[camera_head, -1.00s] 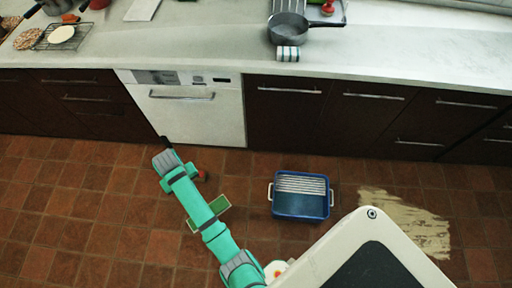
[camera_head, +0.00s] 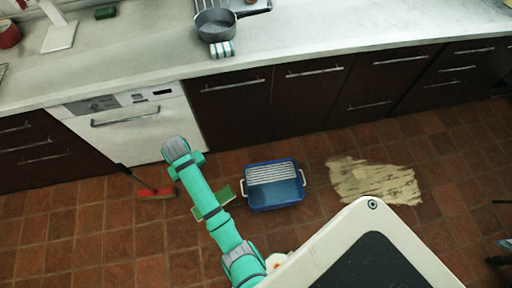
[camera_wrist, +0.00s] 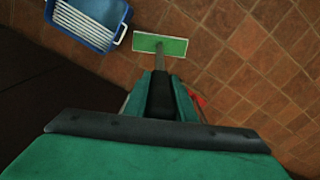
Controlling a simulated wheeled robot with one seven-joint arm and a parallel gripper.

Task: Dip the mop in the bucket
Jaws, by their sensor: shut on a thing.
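The mop has a flat green head (camera_wrist: 160,44) and a dark handle (camera_wrist: 160,95). My gripper (camera_wrist: 160,90) is shut on the handle. In the head view the mop head (camera_head: 211,202) shows partly behind my teal arm, left of the bucket and apart from it; its exact height above the floor is hard to tell. The blue bucket (camera_head: 274,199) stands upright on the floor, with a pale ribbed grate at its back and handles at both sides. In the wrist view the bucket (camera_wrist: 112,42) is at the top left. My gripper's fingertips are hidden in the head view.
A red brush (camera_head: 153,193) with a dark stick lies on the tiles left of my arm. A pale spill (camera_head: 375,182) spreads right of the bucket. The white dishwasher (camera_head: 140,128) and dark cabinets (camera_head: 310,100) stand behind. The pan (camera_head: 216,27) is on the counter.

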